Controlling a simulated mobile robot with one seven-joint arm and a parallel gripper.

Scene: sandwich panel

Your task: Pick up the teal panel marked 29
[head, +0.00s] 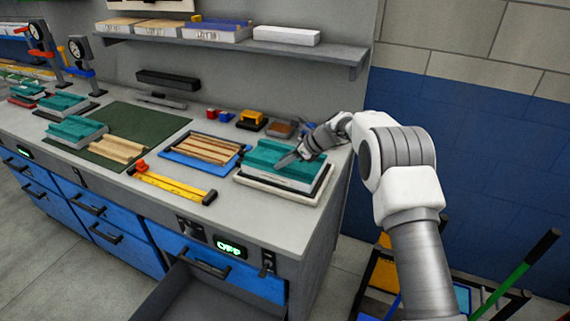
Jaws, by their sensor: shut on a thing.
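Several teal panels show in the head view. One teal panel (270,157) lies on a light block in a pale tray (283,190) at the right end of the bench. My gripper (290,157) is at this panel's right part, shut on it; the fingertips are small and partly hidden by my wrist. Another teal panel (77,129) lies on the green mat's left edge, and one more (62,103) sits farther back left. I cannot read the mark 29 on any of them.
A blue tray (176,156) with wooden strips is left of the pale tray. A yellow tool (175,186) lies at the bench's front edge. A shelf (260,47) with labelled boxes hangs above. A drawer (190,296) stands open below.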

